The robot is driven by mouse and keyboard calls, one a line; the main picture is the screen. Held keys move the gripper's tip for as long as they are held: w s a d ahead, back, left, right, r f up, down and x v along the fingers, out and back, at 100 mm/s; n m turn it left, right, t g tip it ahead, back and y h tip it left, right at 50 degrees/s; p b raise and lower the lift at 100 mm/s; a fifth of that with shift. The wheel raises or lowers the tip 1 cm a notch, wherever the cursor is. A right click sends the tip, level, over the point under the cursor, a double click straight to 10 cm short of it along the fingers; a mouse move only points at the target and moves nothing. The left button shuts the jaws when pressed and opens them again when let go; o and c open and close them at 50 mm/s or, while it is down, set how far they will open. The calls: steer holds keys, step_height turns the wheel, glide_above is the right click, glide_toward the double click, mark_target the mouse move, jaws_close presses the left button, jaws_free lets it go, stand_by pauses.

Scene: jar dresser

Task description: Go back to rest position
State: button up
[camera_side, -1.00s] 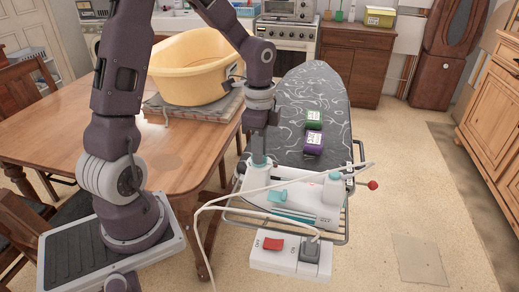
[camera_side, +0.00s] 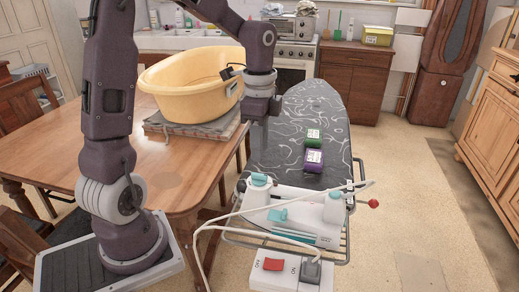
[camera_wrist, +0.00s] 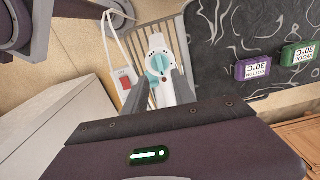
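My gripper (camera_side: 262,143) hangs above the left end of a white and teal appliance (camera_side: 310,222) on the wire rack at the ironing board's near end. In the wrist view, my gripper (camera_wrist: 160,85) has its two fingers apart with nothing held between them. The appliance's white body and round dial (camera_wrist: 160,63) show below and beyond the gap. The fingers look clear of the appliance, though the exact height is hard to tell.
A green block (camera_side: 313,136) and a purple block (camera_side: 313,160) lie on the dark ironing board (camera_side: 300,105). A white cable runs by the switch box (camera_side: 285,270) with its red switch. A yellow tub (camera_side: 185,85) stands on the wooden table (camera_side: 60,140).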

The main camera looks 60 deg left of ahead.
steer(key=s+d+r+n+t, duration=0.2)
steer(key=s+d+r+n, duration=0.2)
steer(key=s, duration=0.4)
steer(key=s+d+r+n+t, duration=0.3)
steer(key=s+d+r+n, duration=0.1)
steer(key=s, duration=0.4)
steer(key=shift+s+d+n+t, duration=0.35)
steer(key=shift+d+n, duration=0.35)
steer(key=shift+d, duration=0.5)
